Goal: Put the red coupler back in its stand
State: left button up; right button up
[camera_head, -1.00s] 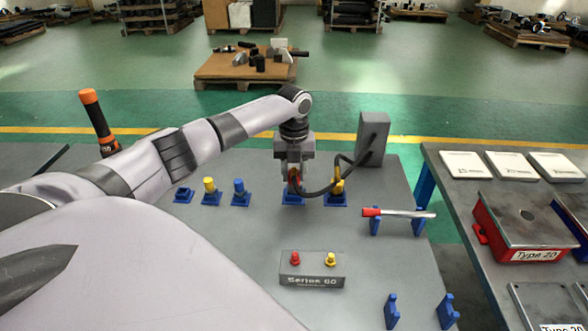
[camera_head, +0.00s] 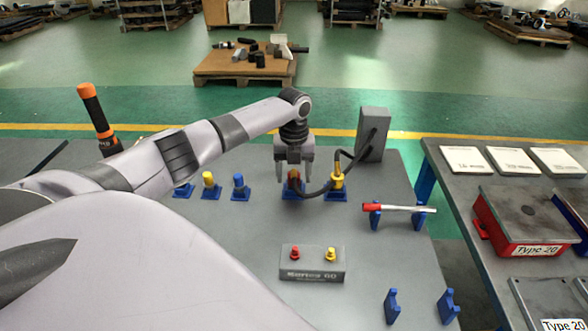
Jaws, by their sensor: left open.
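The red coupler (camera_head: 293,177) stands upright at a blue stand (camera_head: 291,195) on the grey table, with a dark hose at its side. Its lower end meets the stand; how deep it sits is hard to tell. My left gripper (camera_head: 294,183) points down over the coupler with its fingers apart, one on each side of it. The fingers partly hide the coupler. My right gripper does not show.
A yellow coupler (camera_head: 337,182) stands in the blue stand to the right, its hose running to a grey box (camera_head: 373,135). Blue stands with yellow (camera_head: 208,179) and blue (camera_head: 239,182) parts are left. A red-handled tool (camera_head: 398,208) rests on blue holders.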

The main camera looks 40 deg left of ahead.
aim_at(294, 168)
pick_arm(q)
notch_tip(294, 168, up, 3)
jog(key=p, duration=0.3)
jog(key=shift+r, duration=1.05)
notch_tip(294, 168, up, 7)
jog(key=shift+b, duration=0.45)
